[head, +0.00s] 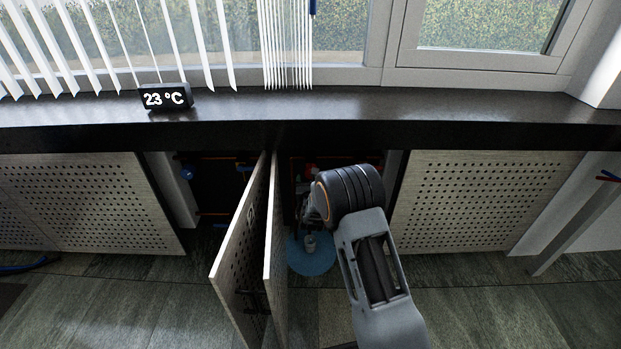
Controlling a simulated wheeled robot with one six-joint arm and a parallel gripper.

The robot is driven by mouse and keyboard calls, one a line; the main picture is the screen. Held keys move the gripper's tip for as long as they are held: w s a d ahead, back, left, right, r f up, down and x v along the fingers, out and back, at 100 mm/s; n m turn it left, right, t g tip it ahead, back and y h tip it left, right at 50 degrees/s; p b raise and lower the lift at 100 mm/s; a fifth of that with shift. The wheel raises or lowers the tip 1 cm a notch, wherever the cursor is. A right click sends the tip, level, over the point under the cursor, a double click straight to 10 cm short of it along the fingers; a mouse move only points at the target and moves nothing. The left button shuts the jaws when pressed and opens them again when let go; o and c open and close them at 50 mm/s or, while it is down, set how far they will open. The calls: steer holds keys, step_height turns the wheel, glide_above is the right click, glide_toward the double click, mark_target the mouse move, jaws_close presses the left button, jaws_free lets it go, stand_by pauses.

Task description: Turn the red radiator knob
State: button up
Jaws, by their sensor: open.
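A small red part (309,170), which looks like the red radiator knob, shows in the dark opening under the window sill. It is partly hidden behind the black joint of my arm. My gripper (308,208) is small in the view, inside the opening just left of that joint and below the red part. Its jaws are open, but the fingertips are hard to make out. I cannot tell whether it touches the knob.
Two perforated door panels (246,260) stand swung out left of my arm. A blue knob (187,172) shows in the left opening. A blue disc (311,256) lies low in the right opening. The dark sill (450,105) runs above, carrying a 23 °C display (166,98).

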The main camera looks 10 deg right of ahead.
steer(key=shift+w+d+b, duration=0.2)
steer(key=shift+w+b, duration=0.05)
steer(key=shift+w, duration=0.65)
steer(key=shift+w+d+b, duration=0.2)
steer(key=shift+w, duration=0.7)
steer(key=shift+c, duration=0.3)
steer(key=c, duration=0.9)
steer(key=shift+o, duration=0.2)
steer(key=shift+n, duration=0.3)
steer(key=n+p, duration=0.1)
steer(key=n, duration=0.4)
steer(key=shift+p, duration=0.35)
steer(key=n+p, duration=0.1)
steer(key=n, duration=0.5)
steer(key=shift+p, duration=0.3)
steer(key=shift+n, duration=0.3)
